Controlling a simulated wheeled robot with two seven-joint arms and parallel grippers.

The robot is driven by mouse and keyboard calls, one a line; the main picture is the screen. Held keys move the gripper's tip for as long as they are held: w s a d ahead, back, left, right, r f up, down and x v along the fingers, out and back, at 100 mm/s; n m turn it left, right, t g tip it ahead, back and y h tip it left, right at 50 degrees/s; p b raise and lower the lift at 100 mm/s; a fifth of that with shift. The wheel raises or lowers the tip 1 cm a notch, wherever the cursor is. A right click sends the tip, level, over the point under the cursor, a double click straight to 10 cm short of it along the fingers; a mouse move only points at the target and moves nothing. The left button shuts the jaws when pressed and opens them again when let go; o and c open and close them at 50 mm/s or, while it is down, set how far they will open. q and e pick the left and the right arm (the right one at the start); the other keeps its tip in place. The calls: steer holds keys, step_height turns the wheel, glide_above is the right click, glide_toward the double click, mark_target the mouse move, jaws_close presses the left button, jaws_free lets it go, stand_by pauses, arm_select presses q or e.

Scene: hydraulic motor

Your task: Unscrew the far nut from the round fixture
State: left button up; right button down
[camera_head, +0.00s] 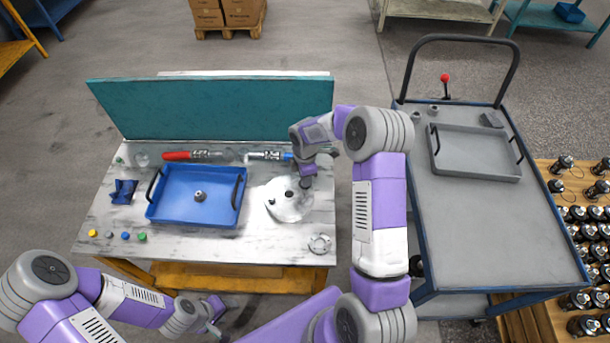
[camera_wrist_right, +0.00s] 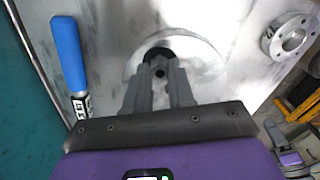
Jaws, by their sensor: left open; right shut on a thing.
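The pale round fixture (camera_head: 283,211) lies on the right part of the workbench, with small dark pieces (camera_head: 272,201) on its top. My right gripper (camera_head: 303,184) reaches down over its far right side. In the right wrist view the right gripper (camera_wrist_right: 160,76) is shut on a small dark nut (camera_wrist_right: 160,72) over the fixture (camera_wrist_right: 205,55). The fingers hide much of the nut, and I cannot tell whether it touches the fixture. My left gripper (camera_head: 213,312) is open and empty, low in front of the bench's near edge.
A blue tray (camera_head: 165,212) holding a dark nut (camera_head: 199,196) sits left of the fixture. Red-handled (camera_head: 178,156) and blue-handled (camera_wrist_right: 67,52) tools lie behind. A flange ring (camera_head: 319,243) lies near the front right corner. A grey cart (camera_head: 490,225) stands to the right.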

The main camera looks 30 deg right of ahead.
steer(key=n, duration=0.3)
steer(key=shift+p, duration=0.3)
steer(key=n+p, duration=0.1)
steer(key=n, duration=0.1)
steer(key=shift+r+n, duration=0.15)
steer(key=shift+n, duration=0.25)
steer(key=shift+n+p, duration=0.4)
steer(key=shift+n, duration=0.5)
steer(key=c, duration=1.2)
jaws_free()
